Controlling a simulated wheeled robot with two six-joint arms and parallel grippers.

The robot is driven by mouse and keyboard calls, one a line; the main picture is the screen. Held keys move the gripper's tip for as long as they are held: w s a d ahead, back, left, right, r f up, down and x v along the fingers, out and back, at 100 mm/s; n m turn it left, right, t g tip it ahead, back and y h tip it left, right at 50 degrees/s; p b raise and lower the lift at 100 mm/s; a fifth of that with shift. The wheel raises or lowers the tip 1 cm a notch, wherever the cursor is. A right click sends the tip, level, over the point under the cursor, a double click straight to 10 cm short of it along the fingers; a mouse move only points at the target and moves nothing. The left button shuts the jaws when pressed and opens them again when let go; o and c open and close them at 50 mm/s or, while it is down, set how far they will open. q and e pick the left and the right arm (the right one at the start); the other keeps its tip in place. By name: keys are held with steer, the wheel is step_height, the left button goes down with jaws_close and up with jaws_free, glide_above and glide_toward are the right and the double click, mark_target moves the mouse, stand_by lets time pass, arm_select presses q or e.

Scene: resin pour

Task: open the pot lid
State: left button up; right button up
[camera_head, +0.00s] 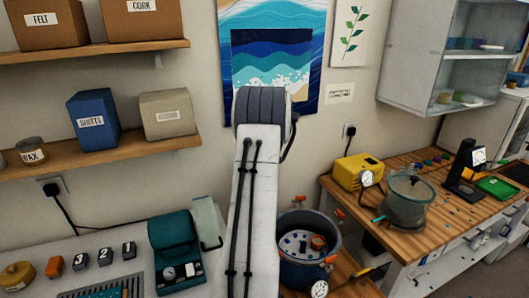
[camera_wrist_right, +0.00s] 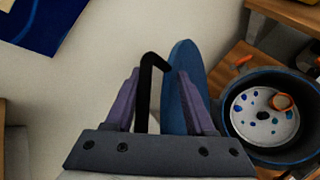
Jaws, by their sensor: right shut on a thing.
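The pot (camera_head: 305,272) is dark blue and stands uncovered at the lower middle of the head view. Inside it is a pale plate with several coloured pieces and an orange ring. The pot also shows at the right of the wrist view (camera_wrist_right: 290,160). My right gripper (camera_wrist_right: 158,78) is shut on the bent black handle (camera_wrist_right: 143,95) of the blue lid (camera_wrist_right: 185,70). The lid is seen nearly edge-on, tilted upright, beside the pot and clear of its opening. The head view does not show the lid or right gripper. My left gripper is not in view.
Orange clamps (camera_head: 330,260) and a gauge (camera_head: 319,289) sit around the pot. A wooden bench (camera_head: 455,215) at right holds a yellow box (camera_head: 357,171) and a lidded glass vessel (camera_head: 407,208). A teal machine (camera_head: 176,250) stands left. Shelves (camera_head: 100,155) hang above it.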

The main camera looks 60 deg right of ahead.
steer(key=v, duration=1)
steer(key=shift+w, duration=0.2)
steer(key=shift+a, duration=0.1)
